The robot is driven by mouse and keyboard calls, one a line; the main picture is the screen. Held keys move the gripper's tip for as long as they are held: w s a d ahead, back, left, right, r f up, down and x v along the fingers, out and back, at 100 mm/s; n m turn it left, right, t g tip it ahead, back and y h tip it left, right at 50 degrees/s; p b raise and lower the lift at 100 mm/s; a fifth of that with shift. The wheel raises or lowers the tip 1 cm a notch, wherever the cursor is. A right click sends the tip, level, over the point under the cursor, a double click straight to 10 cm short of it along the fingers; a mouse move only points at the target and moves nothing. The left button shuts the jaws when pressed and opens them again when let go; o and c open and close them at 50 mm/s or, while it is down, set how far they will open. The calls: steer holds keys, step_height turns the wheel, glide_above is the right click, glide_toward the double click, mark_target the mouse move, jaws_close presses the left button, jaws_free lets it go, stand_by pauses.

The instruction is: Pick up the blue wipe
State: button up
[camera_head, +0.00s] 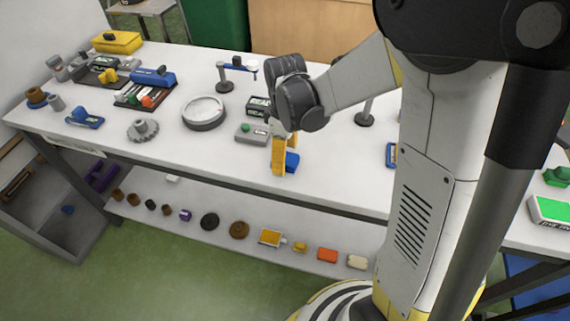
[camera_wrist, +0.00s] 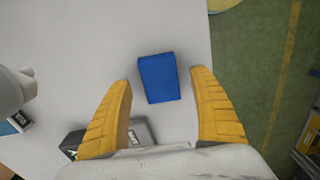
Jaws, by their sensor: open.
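The blue wipe (camera_wrist: 159,78) is a small blue block lying flat on the white table (camera_head: 340,179). In the wrist view it shows whole, ahead of and between the two yellow fingers of my gripper (camera_wrist: 164,105). The fingers are open, with a finger on each side, and I see nothing held. In the head view the blue wipe (camera_head: 291,162) is partly hidden behind the yellow fingers of my gripper (camera_head: 283,174), which point down beside it near the table's front edge. I cannot tell the height of the fingertips above the table.
A grey box with a green button (camera_head: 252,133) stands just left of my gripper. A small stand (camera_head: 364,112) is behind to the right. The lower shelf (camera_head: 200,200) holds several small parts.

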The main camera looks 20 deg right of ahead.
steer(key=shift+f, duration=0.8)
steer(key=shift+r, duration=0.1)
steer(key=c, duration=1.1)
steer(key=shift+o, duration=0.2)
step_height(320, 180, up, 10)
steer(key=p, duration=0.4)
steer(key=shift+c, duration=0.4)
